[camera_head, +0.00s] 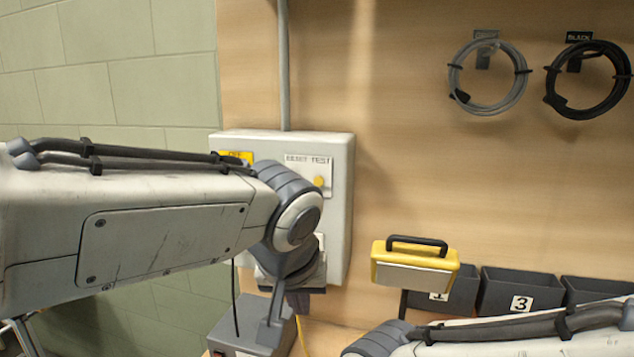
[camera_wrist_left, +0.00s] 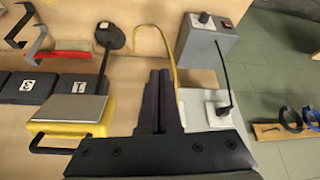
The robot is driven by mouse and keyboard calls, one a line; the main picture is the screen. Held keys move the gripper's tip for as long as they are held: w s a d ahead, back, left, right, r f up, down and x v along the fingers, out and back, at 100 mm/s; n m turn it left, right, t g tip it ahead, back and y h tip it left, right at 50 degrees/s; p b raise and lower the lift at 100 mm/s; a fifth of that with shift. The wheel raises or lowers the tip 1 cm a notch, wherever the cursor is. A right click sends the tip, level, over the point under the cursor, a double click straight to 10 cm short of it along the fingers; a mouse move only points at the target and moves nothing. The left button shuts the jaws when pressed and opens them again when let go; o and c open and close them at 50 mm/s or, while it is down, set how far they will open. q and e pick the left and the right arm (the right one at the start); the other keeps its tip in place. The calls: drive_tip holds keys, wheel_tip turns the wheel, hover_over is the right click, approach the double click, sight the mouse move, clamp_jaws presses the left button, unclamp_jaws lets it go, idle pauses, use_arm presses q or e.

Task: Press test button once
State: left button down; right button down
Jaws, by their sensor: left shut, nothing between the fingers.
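The wall box (camera_head: 343,200) is light grey, and its upper right carries a plate (camera_head: 298,162) whose label includes the word TEST. A round yellow button (camera_head: 319,181) sits on that plate, clear of my arm in the head view. My left gripper (camera_head: 298,302) points down below the button, in front of the box's lower edge, apart from the button. In the left wrist view its two dark fingers (camera_wrist_left: 160,85) are together with nothing between them. My right arm shows at the lower right of the head view, but its gripper is out of view.
A yellow case with a black handle (camera_head: 415,264) stands right of my left gripper. Numbered dark bins (camera_head: 518,292) line the wall. A grey box with a red switch (camera_wrist_left: 207,52) lies below. Coiled cables (camera_head: 488,78) hang upper right.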

sight(314, 182)
use_arm(q)
drive_tip(key=w+r+n+t, duration=0.3)
drive_tip(key=w+r+n, duration=0.2)
drive_tip(key=w+r, duration=0.4)
wheel_tip(314, 182, up, 4)
drive_tip(key=shift+a+f+t+y, duration=0.1)
drive_tip(key=shift+a+t+y, duration=0.2)
drive_tip(key=shift+t+y, duration=0.1)
drive_tip(key=shift+w+d+p, duration=0.45)
drive_tip(key=shift+w+p, duration=0.35)
drive_tip(key=shift+w, duration=0.6)
drive_tip(key=shift+w+d+p, duration=0.5)
drive_tip(key=shift+w+p, duration=0.3)
drive_tip(key=shift+w, duration=0.55)
drive_tip(key=shift+w+d+p, duration=0.45)
drive_tip(key=shift+w+p, duration=0.35)
drive_tip(key=shift+w, duration=0.6)
drive_tip(key=shift+w+d, duration=0.1)
drive_tip(key=shift+w, duration=0.25)
